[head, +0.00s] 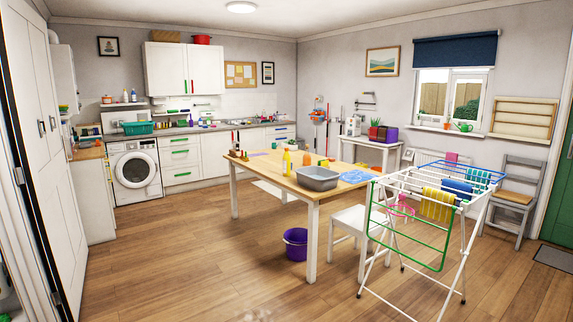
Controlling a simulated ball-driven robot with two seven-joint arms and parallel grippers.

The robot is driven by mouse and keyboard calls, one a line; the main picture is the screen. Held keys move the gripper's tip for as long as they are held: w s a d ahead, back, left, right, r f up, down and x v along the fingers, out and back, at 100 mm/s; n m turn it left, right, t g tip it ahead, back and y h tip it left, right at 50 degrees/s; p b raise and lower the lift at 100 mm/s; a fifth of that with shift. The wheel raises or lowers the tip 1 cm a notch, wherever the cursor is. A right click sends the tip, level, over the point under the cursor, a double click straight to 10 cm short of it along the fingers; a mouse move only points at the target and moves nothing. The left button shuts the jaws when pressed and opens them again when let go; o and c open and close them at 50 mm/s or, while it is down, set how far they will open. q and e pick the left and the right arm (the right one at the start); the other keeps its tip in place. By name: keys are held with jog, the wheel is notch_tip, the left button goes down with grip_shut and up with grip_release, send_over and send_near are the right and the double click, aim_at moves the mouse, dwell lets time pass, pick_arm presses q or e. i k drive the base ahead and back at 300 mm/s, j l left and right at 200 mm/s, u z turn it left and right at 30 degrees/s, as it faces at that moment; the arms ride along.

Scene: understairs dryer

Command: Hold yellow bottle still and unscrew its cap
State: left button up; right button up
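A small upright yellow bottle (286,161) stands on the wooden-topped table (272,177) in the middle of the room. It is far from me, and its cap is too small to make out. An orange item (306,158), which looks like another bottle, stands just to its right. Neither of my grippers shows in the head view, so nothing is seen touching the yellow bottle.
A grey basin (317,179) and a blue cloth-like item (355,176) lie on the table. A purple bucket (296,243) stands under it. A white chair (357,224) and drying rack (432,213) block the right. Wooden floor (190,262) is clear at front left.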

aim_at(286, 159)
jog(key=i+j+u, duration=0.35)
jog(key=i, duration=0.85)
jog(key=i+j+u, duration=0.15)
jog(key=i+u, duration=0.25)
jog(key=i, duration=0.85)
jog(key=i+z, duration=0.1)
jog(key=i, duration=0.45)
jog(key=i+j+z, duration=0.1)
jog(key=i, duration=0.4)
jog(key=i+j+z, duration=0.1)
jog(key=i, duration=0.45)
jog(key=i+j+z, duration=0.1)
jog(key=i, duration=0.45)
jog(key=j, duration=0.1)
